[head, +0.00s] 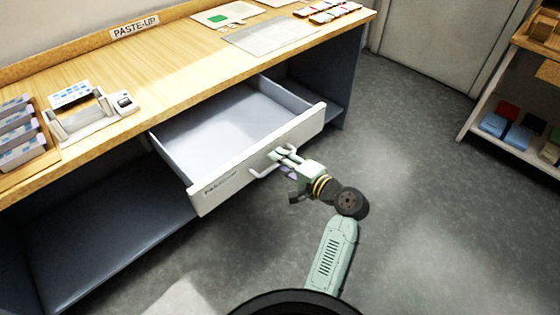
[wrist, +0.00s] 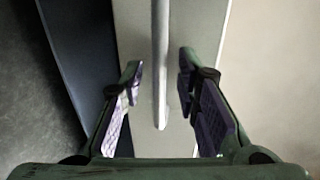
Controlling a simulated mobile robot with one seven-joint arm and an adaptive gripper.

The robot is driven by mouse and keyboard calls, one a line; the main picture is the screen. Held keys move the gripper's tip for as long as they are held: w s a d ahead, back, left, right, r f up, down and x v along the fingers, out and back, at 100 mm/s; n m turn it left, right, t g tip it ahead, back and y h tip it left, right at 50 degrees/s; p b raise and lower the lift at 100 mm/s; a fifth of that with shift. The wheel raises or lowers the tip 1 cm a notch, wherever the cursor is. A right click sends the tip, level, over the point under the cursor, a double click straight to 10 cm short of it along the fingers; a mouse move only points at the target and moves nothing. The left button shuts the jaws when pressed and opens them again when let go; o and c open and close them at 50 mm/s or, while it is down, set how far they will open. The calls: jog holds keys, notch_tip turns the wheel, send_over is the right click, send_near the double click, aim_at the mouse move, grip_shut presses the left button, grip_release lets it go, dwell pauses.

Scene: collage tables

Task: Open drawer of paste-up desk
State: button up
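The paste-up desk (head: 190,60) has a wooden top and a sign reading PASTE-UP. Its drawer (head: 215,122) is pulled well out, and the grey inside looks empty. The drawer's white front bears a pale bar handle (head: 262,172), which also shows in the wrist view (wrist: 160,50). My gripper (head: 286,153) is at the handle, in front of the drawer. In the wrist view my gripper (wrist: 160,72) has its two fingers apart, one on each side of the bar, with gaps visible between. Part of the handle is hidden behind my gripper in the head view.
On the desk top are a grey device (head: 95,112), a wooden rack of small boxes (head: 25,140) and a pale sheet (head: 270,36). A shelf unit (head: 515,145) stands at the right. Grey floor (head: 420,210) is clear between it and the desk.

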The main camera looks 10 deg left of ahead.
jog(key=v, duration=1.1)
jog(key=shift+d, duration=0.2)
jog(key=shift+s, duration=0.1)
